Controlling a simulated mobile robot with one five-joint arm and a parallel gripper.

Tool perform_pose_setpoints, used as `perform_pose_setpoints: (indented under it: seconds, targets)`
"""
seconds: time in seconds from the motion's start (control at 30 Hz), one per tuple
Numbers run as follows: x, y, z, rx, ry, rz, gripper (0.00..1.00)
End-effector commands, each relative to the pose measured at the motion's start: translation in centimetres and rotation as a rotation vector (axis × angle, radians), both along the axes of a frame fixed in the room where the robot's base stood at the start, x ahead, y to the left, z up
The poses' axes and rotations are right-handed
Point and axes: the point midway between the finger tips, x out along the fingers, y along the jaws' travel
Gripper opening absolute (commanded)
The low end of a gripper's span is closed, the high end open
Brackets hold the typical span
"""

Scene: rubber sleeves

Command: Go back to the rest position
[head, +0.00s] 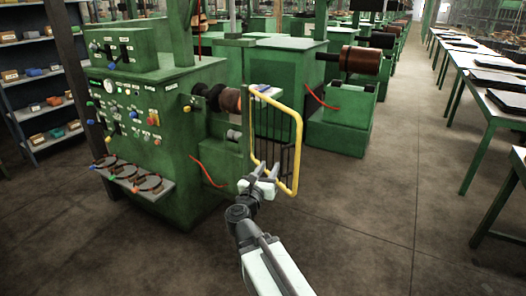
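My gripper (265,166) is in the middle of the head view, at the end of my outstretched arm. Its two fingers are apart, and I see nothing between them. It overlaps the lower part of a yellow-framed guard (297,150) with dark bars. I cannot tell whether the fingers touch the guard. The guard stands beside a green machine (150,115) with a dark reddish-brown roller (230,101), partly hidden behind the guard's frame.
A small shelf (160,196) with several ring-shaped items juts from the machine's front. More green machines (340,130) stand behind. Shelves with small boxes (40,75) are at the left, tables with dark slabs (480,65) at the right. The floor (400,210) between is clear.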

Motion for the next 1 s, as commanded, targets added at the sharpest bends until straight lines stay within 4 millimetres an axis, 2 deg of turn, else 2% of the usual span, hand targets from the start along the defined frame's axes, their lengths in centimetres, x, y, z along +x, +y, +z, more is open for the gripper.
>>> perform_pose_setpoints:
  seconds: [0.03,0.1,0.17,0.2,0.27,0.3,0.37,0.47,0.53,0.6,0.67,0.7,0.83,1.0]
  targets:
    - [1.0,0.9,2.0,-0.115,0.011,0.073,0.34]
    - [2.6,3.4,4.2,-0.368,0.043,0.225,0.34]
    - [3.5,6.0,5.1,-0.634,0.083,0.371,0.34]
    - [3.7,7.7,4.9,-0.817,0.115,0.469,0.34]
    - [3.5,9.6,3.6,-1.092,0.170,0.614,0.34]
    - [3.0,10.4,2.1,-1.271,0.211,0.713,0.34]
    - [1.7,10.7,-0.7,-1.533,0.279,0.871,0.34]
    - [-1.9,8.6,-6.1,-1.928,0.403,1.175,0.34]
    - [-5.4,5.1,-9.5,-2.150,0.493,1.425,0.34]
    - [-9.1,1.3,-11.7,-2.288,0.566,1.675,0.34]
    - [-12.0,-1.7,-12.8,-2.350,0.612,1.868,0.34]
    - [-13.6,-3.4,-13.1,2.353,-0.629,-1.967,0.34]
    - [-17.3,-6.9,-13.3,2.106,-0.598,-1.986,0.34]
    - [-18.4,-7.9,-13.4,2.031,-0.584,-1.995,0.34]
